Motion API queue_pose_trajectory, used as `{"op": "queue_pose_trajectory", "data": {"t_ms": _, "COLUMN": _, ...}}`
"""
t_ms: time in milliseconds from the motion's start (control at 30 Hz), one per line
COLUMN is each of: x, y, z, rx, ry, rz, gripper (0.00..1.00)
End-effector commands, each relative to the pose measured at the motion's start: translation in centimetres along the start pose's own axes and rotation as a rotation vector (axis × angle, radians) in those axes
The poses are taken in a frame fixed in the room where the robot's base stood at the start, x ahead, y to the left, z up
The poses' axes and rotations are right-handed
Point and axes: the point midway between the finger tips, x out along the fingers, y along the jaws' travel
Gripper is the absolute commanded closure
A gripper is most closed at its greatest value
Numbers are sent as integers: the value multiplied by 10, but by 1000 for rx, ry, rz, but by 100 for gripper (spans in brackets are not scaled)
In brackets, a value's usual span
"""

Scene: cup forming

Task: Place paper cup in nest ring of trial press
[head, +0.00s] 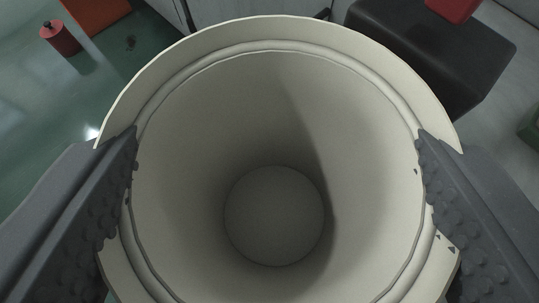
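A cream paper cup (273,110) fills the middle of the head view. I look straight down into its open mouth, past the rolled rim to the round bottom. The cup is empty. My gripper (277,185) has one dark grey ribbed finger on each side of the cup, both against its wall near the rim. The cup hides whatever lies below it. I cannot make out the trial press or its nest ring in this view.
A black box-shaped block (430,50) stands at the upper right with a red part (455,8) above it. A small red cylinder (60,38) stands on the green floor (35,120) at the upper left, near a brown-orange panel (98,12). Grey-white panels show at the top.

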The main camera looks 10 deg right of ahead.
Motion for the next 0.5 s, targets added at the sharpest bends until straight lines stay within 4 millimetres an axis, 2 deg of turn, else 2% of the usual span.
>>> {"op": "queue_pose_trajectory", "data": {"t_ms": 33, "x": 4, "y": 0, "z": 9, "rx": 0, "ry": -3, "rz": 0, "gripper": 57}}
{"op": "queue_pose_trajectory", "data": {"t_ms": 100, "x": 7, "y": 0, "z": 14, "rx": 0, "ry": -2, "rz": -1, "gripper": 57}}
{"op": "queue_pose_trajectory", "data": {"t_ms": 467, "x": 9, "y": 0, "z": 16, "rx": 0, "ry": -1, "rz": 0, "gripper": 57}}
{"op": "queue_pose_trajectory", "data": {"t_ms": 500, "x": 9, "y": 0, "z": 16, "rx": 0, "ry": 0, "rz": 0, "gripper": 30}}
